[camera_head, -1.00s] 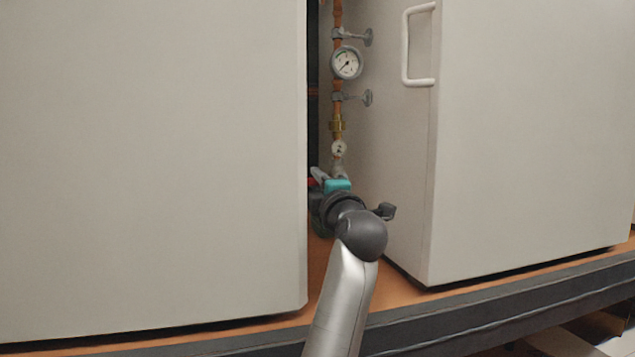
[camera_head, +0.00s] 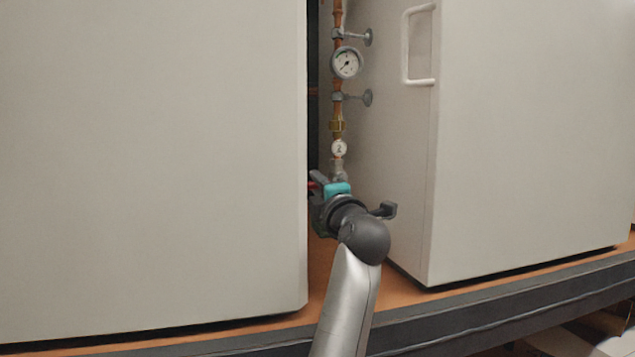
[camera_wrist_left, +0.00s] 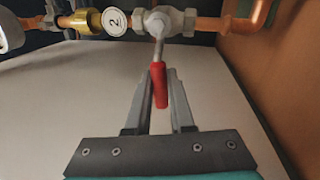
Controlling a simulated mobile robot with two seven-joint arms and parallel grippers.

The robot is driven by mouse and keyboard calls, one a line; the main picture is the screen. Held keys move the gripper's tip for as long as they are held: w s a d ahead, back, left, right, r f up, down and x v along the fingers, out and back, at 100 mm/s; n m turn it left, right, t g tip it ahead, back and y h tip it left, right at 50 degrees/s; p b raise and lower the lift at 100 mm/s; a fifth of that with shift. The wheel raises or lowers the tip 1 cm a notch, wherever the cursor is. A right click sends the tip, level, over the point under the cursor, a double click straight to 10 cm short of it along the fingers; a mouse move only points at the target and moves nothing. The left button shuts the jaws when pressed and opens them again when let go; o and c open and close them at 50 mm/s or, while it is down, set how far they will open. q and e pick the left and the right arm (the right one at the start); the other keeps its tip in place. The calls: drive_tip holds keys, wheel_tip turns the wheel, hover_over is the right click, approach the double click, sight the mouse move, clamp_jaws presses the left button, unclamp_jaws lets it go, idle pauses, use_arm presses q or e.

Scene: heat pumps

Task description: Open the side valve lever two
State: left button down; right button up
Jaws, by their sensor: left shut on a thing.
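The valve lever (camera_wrist_left: 160,87) has a red grip and hangs from a grey metal valve (camera_wrist_left: 166,22) on the copper pipe. A round white tag reading 2 (camera_wrist_left: 115,22) sits beside that valve; the tag also shows in the head view (camera_head: 339,148). My left gripper (camera_wrist_left: 162,80) has its two fingers on either side of the red grip and is shut on it. In the head view, my left gripper (camera_head: 318,180) reaches into the gap between the cabinets, and my wrist hides part of the lever area. My right gripper is in neither view.
A pale cabinet (camera_head: 150,160) stands left of the narrow gap and another (camera_head: 530,140), with a white handle (camera_head: 405,48), stands right. A pressure gauge (camera_head: 346,63) and small grey valves sit higher on the vertical pipe. The orange-brown platform (camera_head: 318,265) lies below.

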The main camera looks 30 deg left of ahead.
use_arm(q)
drive_tip(key=shift+w+d+f+n+g+y+b, duration=0.1)
drive_tip(key=shift+w+f+n+g+y+b, duration=0.3)
drive_tip(key=shift+n, duration=0.75)
drive_tip(key=shift+s+d+f+n+g+h, duration=0.15)
drive_tip(key=shift+f+n, duration=0.4)
drive_tip(key=shift+n, duration=0.65)
drive_tip(key=shift+w+d+f+n+g+y+b, duration=0.15)
drive_tip(key=shift+f+n+g, duration=0.3)
drive_tip(key=shift+n, duration=0.7)
drive_tip(key=shift+f, duration=0.1)
drive_tip(key=c, duration=0.8)
unclamp_jaws()
